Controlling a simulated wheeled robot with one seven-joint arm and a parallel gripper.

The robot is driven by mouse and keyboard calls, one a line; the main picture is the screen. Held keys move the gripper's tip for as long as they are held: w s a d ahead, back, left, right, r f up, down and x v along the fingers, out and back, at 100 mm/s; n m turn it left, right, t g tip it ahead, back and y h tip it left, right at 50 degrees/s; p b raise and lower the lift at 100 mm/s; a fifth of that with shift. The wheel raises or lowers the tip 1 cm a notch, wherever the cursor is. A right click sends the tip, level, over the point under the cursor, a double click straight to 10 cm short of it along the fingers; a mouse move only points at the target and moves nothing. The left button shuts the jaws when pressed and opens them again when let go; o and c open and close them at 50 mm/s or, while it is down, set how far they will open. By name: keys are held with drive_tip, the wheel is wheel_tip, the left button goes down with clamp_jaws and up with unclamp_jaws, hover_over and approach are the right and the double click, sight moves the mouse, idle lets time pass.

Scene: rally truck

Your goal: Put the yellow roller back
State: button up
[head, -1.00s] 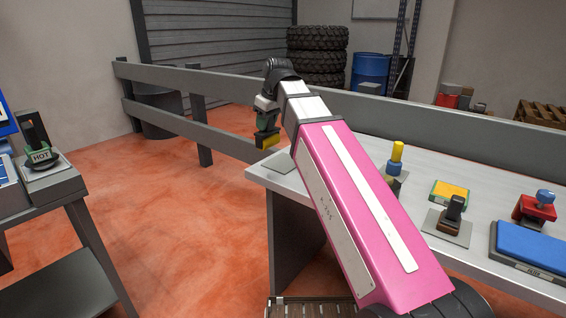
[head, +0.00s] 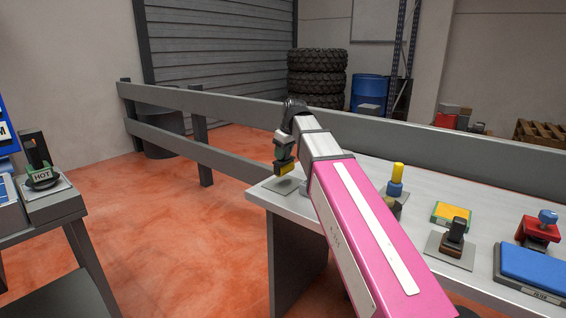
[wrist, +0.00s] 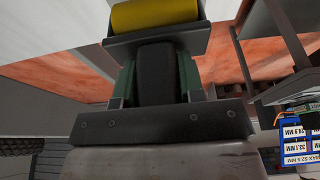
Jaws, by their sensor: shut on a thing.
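My gripper (head: 282,152) is over the near left corner of the grey table in the head view, shut on the yellow roller (head: 284,168). In the wrist view, the green fingers of my gripper (wrist: 157,75) close on the roller's dark handle, and the yellow drum (wrist: 155,14) shows at the top edge. A flat grey plate (head: 281,185) lies on the table corner just below the roller. The roller hangs close above this plate; I cannot tell whether they touch.
To the right on the table (head: 465,190) stand a yellow-topped post (head: 397,178), a yellow pad (head: 452,213), a dark-handled stamp (head: 457,232), a red tool (head: 537,230) and a blue pad (head: 533,268). A rail (head: 430,129) runs behind.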

sight(283, 162)
drive_tip(key=shift+f, duration=1.8)
drive_tip(key=shift+f, duration=0.2)
drive_tip(key=o, duration=1.1)
drive_tip(key=shift+o, duration=0.2)
drive_tip(key=v, duration=1.1)
drive_tip(key=shift+a, duration=0.25)
